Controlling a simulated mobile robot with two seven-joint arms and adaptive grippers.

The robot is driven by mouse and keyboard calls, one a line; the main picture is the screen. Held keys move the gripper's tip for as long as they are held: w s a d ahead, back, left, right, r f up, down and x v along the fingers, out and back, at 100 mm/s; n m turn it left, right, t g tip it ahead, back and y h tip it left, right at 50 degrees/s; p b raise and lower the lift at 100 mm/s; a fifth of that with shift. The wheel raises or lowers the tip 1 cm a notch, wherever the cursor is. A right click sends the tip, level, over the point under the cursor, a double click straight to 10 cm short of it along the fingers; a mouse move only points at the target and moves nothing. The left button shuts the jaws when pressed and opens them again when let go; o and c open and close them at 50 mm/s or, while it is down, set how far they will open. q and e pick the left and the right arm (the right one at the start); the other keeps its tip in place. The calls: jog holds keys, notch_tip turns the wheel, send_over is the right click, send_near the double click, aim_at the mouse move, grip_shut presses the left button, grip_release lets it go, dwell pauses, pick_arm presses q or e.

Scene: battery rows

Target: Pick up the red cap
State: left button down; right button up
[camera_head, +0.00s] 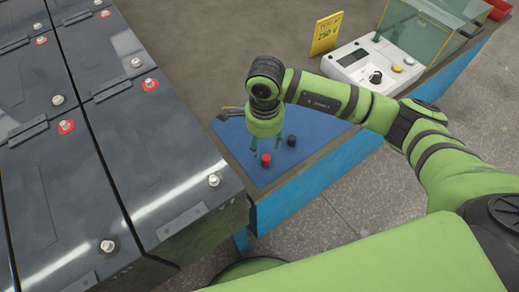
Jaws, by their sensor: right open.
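A black cap (291,140) stands to the right of the red one. My left gripper is not in view.
Large dark batteries (150,140) with metal terminals fill the left. A tool (230,113) lies at the mat's back left. A yellow 250 V sign (326,33), a white meter (372,62) and a clear-walled box (430,28) stand behind. The bench's blue front edge (310,182) is close.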

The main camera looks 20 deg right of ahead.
aim_at(266, 157)
jog(key=f, duration=0.1)
jog(key=f+p, duration=0.1)
jog(key=s+f, duration=0.1)
jog(key=shift+s+d+p, duration=0.1)
jog(key=shift+d+p, duration=0.2)
jog(key=shift+d, duration=0.05)
notch_tip(266, 157, down, 2)
jog(key=shift+f, duration=0.15)
jog(key=shift+w+f, duration=0.2)
jog(key=shift+f, duration=0.05)
jog(key=c, duration=0.9)
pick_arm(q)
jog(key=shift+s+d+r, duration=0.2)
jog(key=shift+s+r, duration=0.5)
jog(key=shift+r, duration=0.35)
